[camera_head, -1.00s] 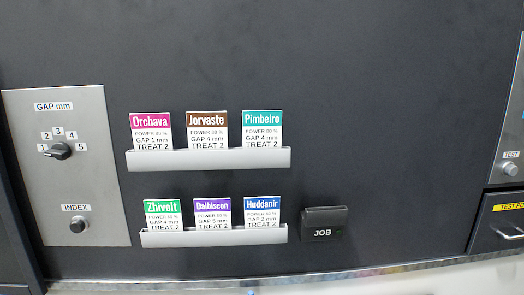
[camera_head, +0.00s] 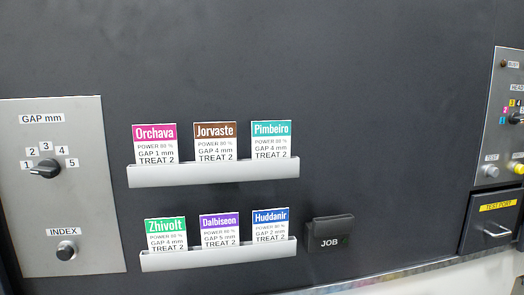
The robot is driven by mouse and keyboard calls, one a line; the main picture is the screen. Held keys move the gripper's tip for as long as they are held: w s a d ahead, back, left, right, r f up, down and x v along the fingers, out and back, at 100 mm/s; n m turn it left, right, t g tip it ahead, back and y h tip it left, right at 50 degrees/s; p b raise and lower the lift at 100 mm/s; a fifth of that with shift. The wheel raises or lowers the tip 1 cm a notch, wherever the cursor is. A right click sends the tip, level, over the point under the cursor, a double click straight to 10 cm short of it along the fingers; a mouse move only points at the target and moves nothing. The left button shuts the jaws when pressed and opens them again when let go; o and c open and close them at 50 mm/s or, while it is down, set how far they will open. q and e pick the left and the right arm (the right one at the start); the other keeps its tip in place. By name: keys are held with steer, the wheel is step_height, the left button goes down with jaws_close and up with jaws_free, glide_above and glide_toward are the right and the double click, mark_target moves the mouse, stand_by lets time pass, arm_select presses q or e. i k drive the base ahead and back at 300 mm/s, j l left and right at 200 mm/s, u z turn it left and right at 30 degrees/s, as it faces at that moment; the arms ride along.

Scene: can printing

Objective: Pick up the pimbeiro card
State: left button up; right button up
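The Pimbeiro card (camera_head: 271,140) has a teal header and reads POWER 80 %, GAP 4 mm, TREAT 2. It stands upright at the right end of the upper card rack (camera_head: 213,174), its lower edge hidden behind the rack's front lip. The Jorvaste card (camera_head: 215,143), brown, and the Orchava card (camera_head: 155,144), magenta, stand to its left in the same rack. Neither of my grippers shows in the head view.
A lower rack (camera_head: 218,256) holds the Zhivolt (camera_head: 166,233), Dalbiseon (camera_head: 219,229) and Huddanir (camera_head: 270,228) cards. A black JOB holder (camera_head: 330,232) is at its right. A gap dial panel (camera_head: 62,200) is left; a test port (camera_head: 492,222) is right.

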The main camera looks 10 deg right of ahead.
mark_target(271, 139)
steer(key=j+z, duration=0.25)
steer(key=j, duration=0.45)
steer(key=j+z, duration=0.3)
steer(key=j, duration=0.45)
steer(key=k, duration=0.05)
